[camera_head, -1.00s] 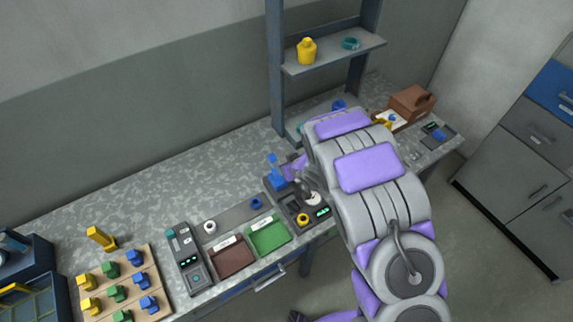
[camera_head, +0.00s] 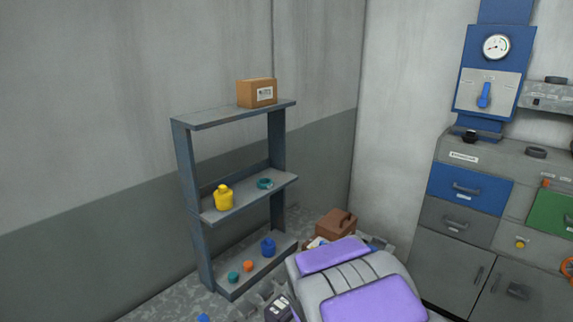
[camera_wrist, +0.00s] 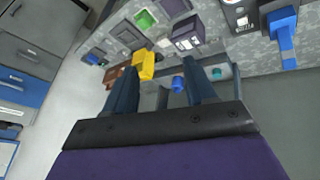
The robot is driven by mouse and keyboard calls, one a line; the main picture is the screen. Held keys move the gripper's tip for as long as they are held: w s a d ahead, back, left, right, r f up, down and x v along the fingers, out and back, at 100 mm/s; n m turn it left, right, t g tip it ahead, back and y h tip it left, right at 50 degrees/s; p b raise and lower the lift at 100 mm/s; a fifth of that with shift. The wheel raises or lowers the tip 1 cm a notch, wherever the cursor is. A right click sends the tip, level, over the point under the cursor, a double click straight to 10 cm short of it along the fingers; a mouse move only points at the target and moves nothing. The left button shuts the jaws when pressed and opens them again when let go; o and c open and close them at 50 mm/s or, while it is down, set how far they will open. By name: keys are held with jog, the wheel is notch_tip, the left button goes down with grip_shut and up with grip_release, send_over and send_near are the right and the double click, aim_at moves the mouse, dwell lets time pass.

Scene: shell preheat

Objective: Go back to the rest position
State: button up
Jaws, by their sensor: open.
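My gripper (camera_wrist: 160,75) shows in the wrist view with its two dark fingers spread well apart. It is open, with nothing clamped between the fingers. A yellow object (camera_wrist: 146,66) shows beside the left fingertip and a small blue object (camera_wrist: 178,83) shows in the gap; both seem to lie beyond the fingers. In the head view, my grey and purple arm fills the bottom middle, and the gripper is hidden.
A metal shelf (camera_head: 186,170) holds a cardboard box (camera_head: 257,93), a yellow bottle (camera_head: 223,197) and a teal ring (camera_head: 265,184). A brown case (camera_head: 336,224) is behind my arm. Cabinets with a blue drawer (camera_head: 470,188) stand right.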

jog(key=s+d+r+m+g+h+b, duration=0.1)
jog(key=s+d+r+m+g+b, duration=0.15)
jog(key=s+d, duration=0.55)
jog(key=s+m+g+y+b, duration=0.1)
jog(key=s+g+b, duration=0.4)
jog(key=s, duration=2.4)
jog(key=shift+s+a+m+y+b, duration=0.15)
jog(key=shift+a+m+y+b, duration=0.1)
jog(key=shift+m+y+b, duration=0.25)
